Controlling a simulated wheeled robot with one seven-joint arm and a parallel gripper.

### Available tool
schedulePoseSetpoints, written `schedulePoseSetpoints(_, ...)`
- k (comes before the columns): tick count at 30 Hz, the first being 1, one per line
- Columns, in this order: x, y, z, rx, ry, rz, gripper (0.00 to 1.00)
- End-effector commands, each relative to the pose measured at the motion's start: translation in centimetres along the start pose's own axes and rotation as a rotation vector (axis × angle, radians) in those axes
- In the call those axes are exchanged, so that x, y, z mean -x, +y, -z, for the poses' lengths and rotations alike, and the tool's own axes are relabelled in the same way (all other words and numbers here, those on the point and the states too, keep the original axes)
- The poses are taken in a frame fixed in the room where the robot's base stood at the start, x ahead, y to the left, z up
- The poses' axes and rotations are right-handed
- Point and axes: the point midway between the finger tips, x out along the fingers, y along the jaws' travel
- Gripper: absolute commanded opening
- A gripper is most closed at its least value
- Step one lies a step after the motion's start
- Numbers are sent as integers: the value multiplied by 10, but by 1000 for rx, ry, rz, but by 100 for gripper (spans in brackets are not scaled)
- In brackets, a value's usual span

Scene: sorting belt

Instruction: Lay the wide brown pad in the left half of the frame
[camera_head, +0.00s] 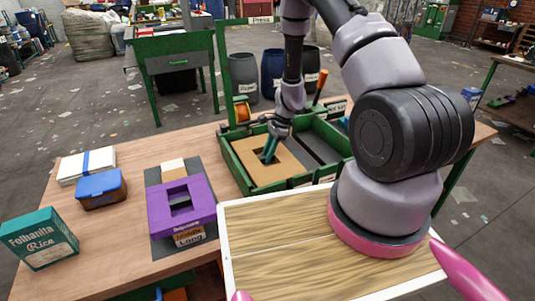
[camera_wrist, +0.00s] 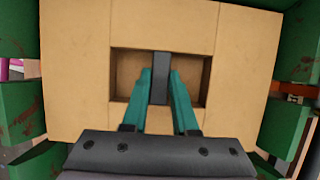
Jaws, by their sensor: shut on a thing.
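The wide brown pad (camera_head: 250,161) is a tan block with a rectangular opening in its middle. In the head view it sits inside the left half of the green frame (camera_head: 230,163), between its walls. My gripper (camera_head: 268,156) reaches down into the opening from above. In the wrist view the pad (camera_wrist: 75,60) fills most of the picture, and the gripper's teal fingers (camera_wrist: 160,90) are closed on a dark grey upright bar (camera_wrist: 160,75) within the opening. The bar seems to be the pad's grip. Green walls show on both sides, and the pad's underside is hidden.
The frame's right half (camera_head: 315,142) shows a dark floor. An orange-handled tool (camera_head: 319,85) stands behind the frame.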

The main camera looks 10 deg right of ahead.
Motion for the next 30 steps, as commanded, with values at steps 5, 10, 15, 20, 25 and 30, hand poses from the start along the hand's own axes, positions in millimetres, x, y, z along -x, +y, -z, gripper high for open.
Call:
schedulePoseSetpoints(5,-5,0,2,0,-1,-1,0)
schedulePoseSetpoints(10,-11,0,5,0,-1,0,0)
schedulePoseSetpoints(15,-12,0,5,0,0,0,62)
schedulePoseSetpoints(20,-12,0,5,0,0,0,62)
schedulePoseSetpoints(25,-10,0,5,0,0,1,62)
schedulePoseSetpoints(30,12,-1,5,0,1,3,62)
